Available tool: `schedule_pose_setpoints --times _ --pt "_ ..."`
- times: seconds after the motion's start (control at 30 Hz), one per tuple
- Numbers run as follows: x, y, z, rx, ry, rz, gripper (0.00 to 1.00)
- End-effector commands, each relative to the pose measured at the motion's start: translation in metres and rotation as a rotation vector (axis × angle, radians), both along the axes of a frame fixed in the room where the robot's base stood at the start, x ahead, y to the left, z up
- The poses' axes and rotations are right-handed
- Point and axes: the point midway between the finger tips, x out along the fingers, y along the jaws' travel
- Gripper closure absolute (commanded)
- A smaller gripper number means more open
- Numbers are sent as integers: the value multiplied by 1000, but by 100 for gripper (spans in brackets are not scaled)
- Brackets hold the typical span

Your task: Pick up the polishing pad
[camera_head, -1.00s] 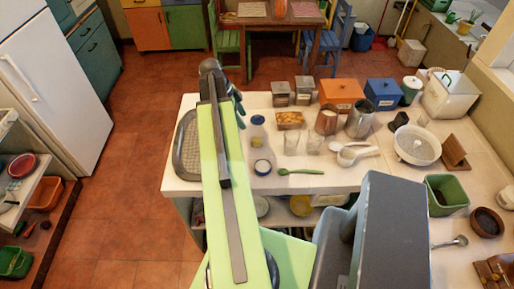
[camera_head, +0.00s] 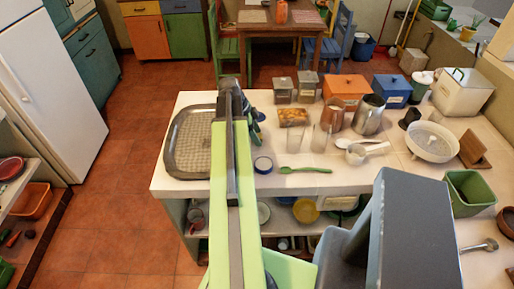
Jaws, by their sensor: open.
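I cannot single out the polishing pad with certainty. My gripper (camera_head: 257,127) is dark and small in view, partly hidden behind the arm's end. It is open over the counter, between the grey tray and the tan open box. I see nothing held in it. The counter under the arm is hidden.
A grey patterned tray (camera_head: 188,142) lies at the counter's left end. A green spoon (camera_head: 305,170), glasses (camera_head: 321,138), a tan box (camera_head: 294,117), metal jugs (camera_head: 369,114) and a white strainer (camera_head: 432,142) stand to the right. Open floor lies left.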

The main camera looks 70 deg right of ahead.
Motion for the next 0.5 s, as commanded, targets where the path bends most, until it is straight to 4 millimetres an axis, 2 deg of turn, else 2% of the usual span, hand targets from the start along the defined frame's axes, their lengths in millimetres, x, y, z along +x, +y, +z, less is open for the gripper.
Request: schedule_pose_setpoints --times 0.17,0.2,0.5 --pt "-1 0 1 0 0 0 42" --pt "-1 0 1 0 0 0 44" --pt "-1 0 1 1 0 0 84"
